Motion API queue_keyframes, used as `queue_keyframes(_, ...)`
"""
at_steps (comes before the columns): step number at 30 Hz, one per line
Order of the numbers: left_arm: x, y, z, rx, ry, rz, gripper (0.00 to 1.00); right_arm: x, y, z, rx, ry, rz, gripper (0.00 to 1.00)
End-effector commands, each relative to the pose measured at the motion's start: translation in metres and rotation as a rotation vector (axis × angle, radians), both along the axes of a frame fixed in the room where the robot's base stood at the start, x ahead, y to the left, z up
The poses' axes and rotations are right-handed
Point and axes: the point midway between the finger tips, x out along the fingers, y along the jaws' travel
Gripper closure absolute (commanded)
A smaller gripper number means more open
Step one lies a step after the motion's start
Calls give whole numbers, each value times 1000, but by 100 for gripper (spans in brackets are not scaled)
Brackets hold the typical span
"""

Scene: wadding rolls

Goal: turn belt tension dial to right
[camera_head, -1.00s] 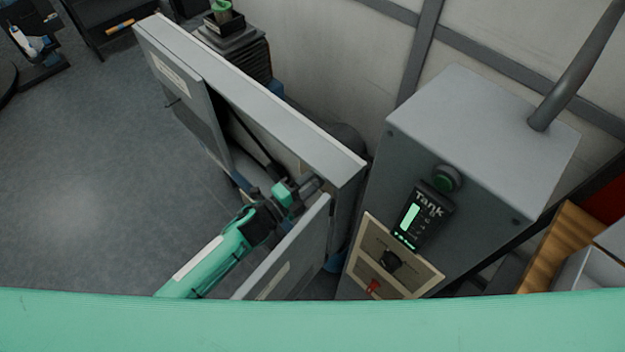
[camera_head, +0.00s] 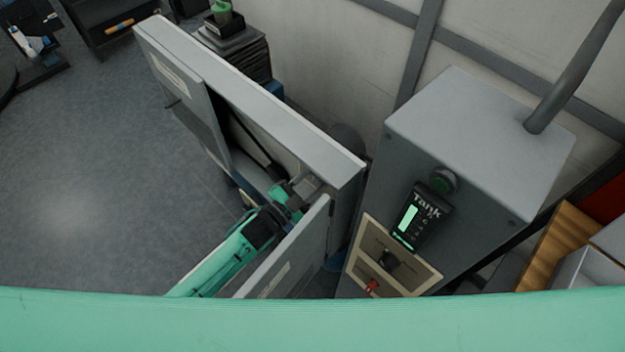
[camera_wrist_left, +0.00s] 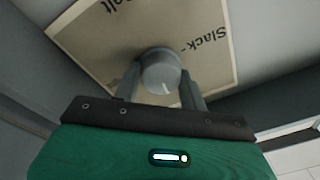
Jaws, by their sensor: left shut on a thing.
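The belt tension dial (camera_wrist_left: 160,74) is a round grey knob with a white mark near the lower edge of its face, in the left wrist view. It sits on a beige label plate (camera_wrist_left: 120,45) with "Slack-" and part of another word showing upside down. My left gripper (camera_wrist_left: 162,82) has one finger on each side of the dial and is shut on it. In the head view my left gripper (camera_head: 297,192) reaches into the open grey cabinet (camera_head: 262,98), and the dial is hidden there. My right gripper is not in view.
An open door panel (camera_head: 290,250) stands close beside my left forearm. Open floor lies left.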

Motion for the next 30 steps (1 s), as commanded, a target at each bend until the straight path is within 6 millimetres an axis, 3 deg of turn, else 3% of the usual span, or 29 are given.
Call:
queue_keyframes(20,0,1,-2,-45,50,2,80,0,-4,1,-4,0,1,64)
queue_keyframes(21,0,1,-2,-45,50,2,56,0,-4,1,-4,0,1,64)
queue_keyframes(24,0,1,-1,-46,50,1,36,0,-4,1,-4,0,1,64)
queue_keyframes(30,0,0,-1,-46,48,0,36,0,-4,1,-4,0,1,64)
